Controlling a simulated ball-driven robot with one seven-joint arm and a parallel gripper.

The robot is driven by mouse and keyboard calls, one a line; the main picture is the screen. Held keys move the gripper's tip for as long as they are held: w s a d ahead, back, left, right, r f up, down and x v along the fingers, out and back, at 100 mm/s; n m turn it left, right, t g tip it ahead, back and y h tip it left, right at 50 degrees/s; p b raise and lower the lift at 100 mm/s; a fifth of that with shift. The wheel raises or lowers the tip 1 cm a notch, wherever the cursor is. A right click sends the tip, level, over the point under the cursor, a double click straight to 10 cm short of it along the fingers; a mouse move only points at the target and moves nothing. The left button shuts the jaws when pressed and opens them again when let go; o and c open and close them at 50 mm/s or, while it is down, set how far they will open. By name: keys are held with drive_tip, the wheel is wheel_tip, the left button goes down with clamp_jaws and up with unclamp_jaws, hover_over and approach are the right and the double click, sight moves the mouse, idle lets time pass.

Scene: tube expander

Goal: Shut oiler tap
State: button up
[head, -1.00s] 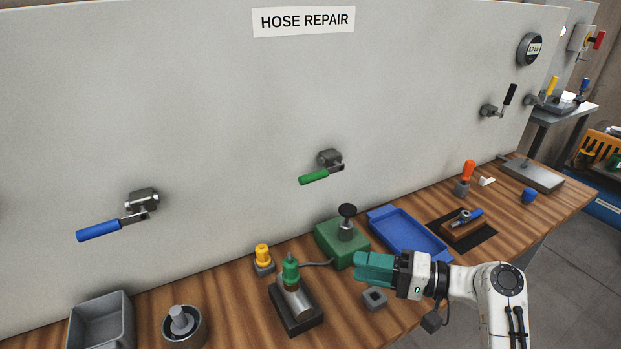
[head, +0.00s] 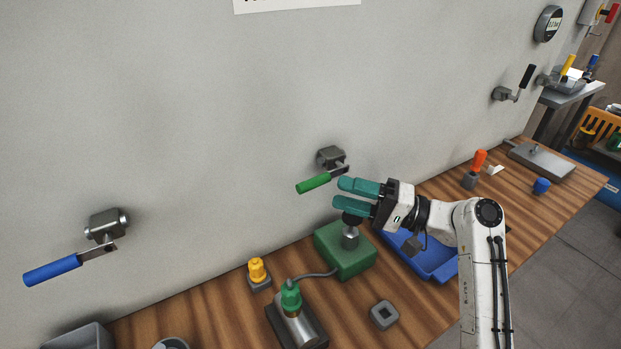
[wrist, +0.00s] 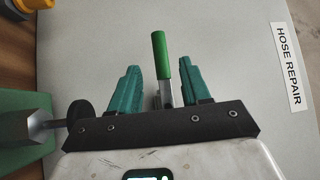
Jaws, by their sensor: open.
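A wall tap with a green lever (head: 313,183) and a grey body (head: 331,157) sits on the panel. Its lever points left and slightly down in the head view. My gripper (head: 342,193) is open and empty, just right of and slightly below the lever's free end, beside the tap. In the wrist view the green lever (wrist: 160,55) shows between the two teal fingers, with a gap on each side. It is not clear how deep it lies between them. No label naming the oiler tap shows.
A blue-lever tap (head: 52,269) is at left, a black-lever tap (head: 525,76) at right. Below my gripper stand a green box (head: 335,260) with a dark knob and a blue tray (head: 440,270). The grey panel (head: 180,120) around the green tap is clear.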

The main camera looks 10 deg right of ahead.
sight(311, 189)
drive_tip(key=p+x, duration=0.1)
drive_tip(key=x, duration=0.6)
drive_tip(key=shift+w+a+p, duration=0.2)
drive_tip(key=shift+a+p, duration=0.05)
drive_tip(key=shift+p, duration=0.05)
clamp_jaws()
